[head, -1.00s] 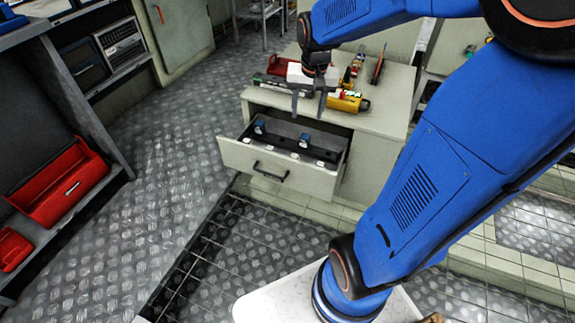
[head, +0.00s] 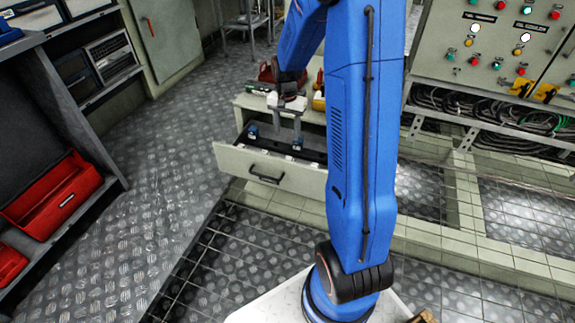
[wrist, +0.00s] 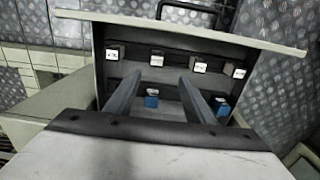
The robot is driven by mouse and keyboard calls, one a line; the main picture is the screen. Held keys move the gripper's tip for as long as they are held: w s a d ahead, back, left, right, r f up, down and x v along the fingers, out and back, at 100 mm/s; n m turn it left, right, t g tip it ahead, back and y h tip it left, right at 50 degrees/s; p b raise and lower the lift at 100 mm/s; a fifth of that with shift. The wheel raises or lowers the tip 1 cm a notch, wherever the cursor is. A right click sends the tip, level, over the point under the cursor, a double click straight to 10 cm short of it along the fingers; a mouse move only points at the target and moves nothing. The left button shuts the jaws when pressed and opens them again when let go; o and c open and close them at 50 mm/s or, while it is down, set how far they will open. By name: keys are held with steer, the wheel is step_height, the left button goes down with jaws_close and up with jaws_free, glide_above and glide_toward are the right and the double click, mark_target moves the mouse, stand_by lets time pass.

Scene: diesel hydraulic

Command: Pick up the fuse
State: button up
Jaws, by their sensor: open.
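Small fuse-like blocks sit in the open drawer (head: 290,183). In the wrist view, a blue one with a pale top (wrist: 152,98) appears between my fingers. Another blue one (wrist: 221,105) is just right of the right finger. Several white-faced ones, such as this white-faced block (wrist: 157,59), stand in a row near the drawer's front. In the head view, one blue block (head: 252,130) shows at the drawer's left. My gripper (head: 286,136) is open and empty, fingers pointing down at the drawer. I cannot tell whether the tips are below its rim.
The drawer belongs to a pale cabinet (head: 248,103) whose top holds a red item (head: 266,74) and a yellow item (head: 319,102). My arm hides much of the cabinet. A control panel (head: 500,45) stands at right, and red bins (head: 55,195) at left. The metal floor between is open.

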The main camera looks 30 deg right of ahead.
mark_target(289, 158)
step_height(289, 158, down, 10)
steer(key=shift+f, duration=0.1)
steer(key=shift+s+d+f, duration=0.15)
steer(key=shift+f, duration=1.2)
steer(key=shift+s+d+f, duration=0.1)
steer(key=shift+s+f, duration=0.05)
steer(key=shift+f, duration=1.15)
steer(key=shift+c, duration=0.2)
steer(key=c, duration=1.1)
steer(key=shift+r, duration=0.15)
